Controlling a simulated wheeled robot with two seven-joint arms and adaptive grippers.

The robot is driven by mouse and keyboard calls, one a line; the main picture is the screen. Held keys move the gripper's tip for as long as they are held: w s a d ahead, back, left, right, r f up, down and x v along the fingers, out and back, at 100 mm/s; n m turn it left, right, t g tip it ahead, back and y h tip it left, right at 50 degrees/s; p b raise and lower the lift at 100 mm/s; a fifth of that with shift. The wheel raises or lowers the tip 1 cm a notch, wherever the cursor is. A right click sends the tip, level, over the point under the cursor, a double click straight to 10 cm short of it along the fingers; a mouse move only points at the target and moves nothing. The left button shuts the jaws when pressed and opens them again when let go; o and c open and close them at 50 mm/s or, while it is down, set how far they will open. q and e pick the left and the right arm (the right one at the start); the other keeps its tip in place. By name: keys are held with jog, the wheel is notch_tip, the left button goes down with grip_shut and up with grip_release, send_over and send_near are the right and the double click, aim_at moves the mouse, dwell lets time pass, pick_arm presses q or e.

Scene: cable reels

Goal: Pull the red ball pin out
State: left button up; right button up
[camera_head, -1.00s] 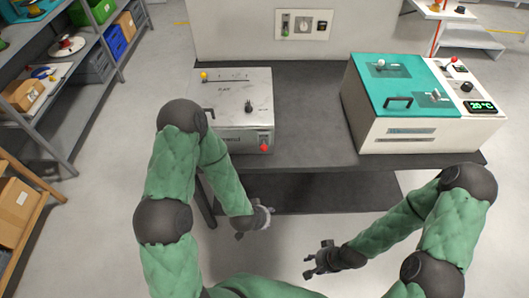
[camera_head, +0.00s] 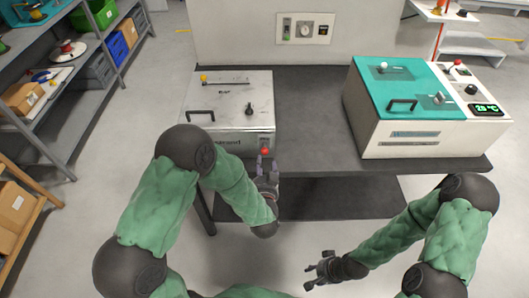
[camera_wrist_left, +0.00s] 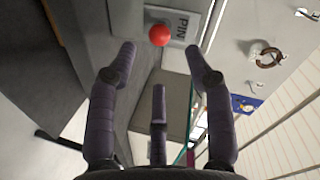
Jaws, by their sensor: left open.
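The red ball pin (camera_head: 265,152) sits on the lower right of the front face of the grey metal box. In the left wrist view the red ball (camera_wrist_left: 159,35) shows in front of a plate marked PIN, just past the fingertips. My left gripper (camera_head: 267,160) is just in front of and below the ball, pointing at it. In the wrist view its fingers (camera_wrist_left: 160,62) are spread apart and empty, with the ball between and beyond their tips. My right gripper (camera_head: 316,268) hangs low in front of the table, away from the boxes; its fingers look spread and hold nothing.
The grey metal box (camera_head: 225,100) has a black handle and a knob on top. A teal and white machine (camera_head: 400,130) stands at the right of the dark table (camera_head: 310,130). The table between them is clear. Shelves (camera_head: 75,100) with bins stand at the left.

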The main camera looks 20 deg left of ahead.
aim_at(264, 153)
pick_arm(q)
jog(key=b+x, duration=0.2)
jog(key=x, duration=0.7)
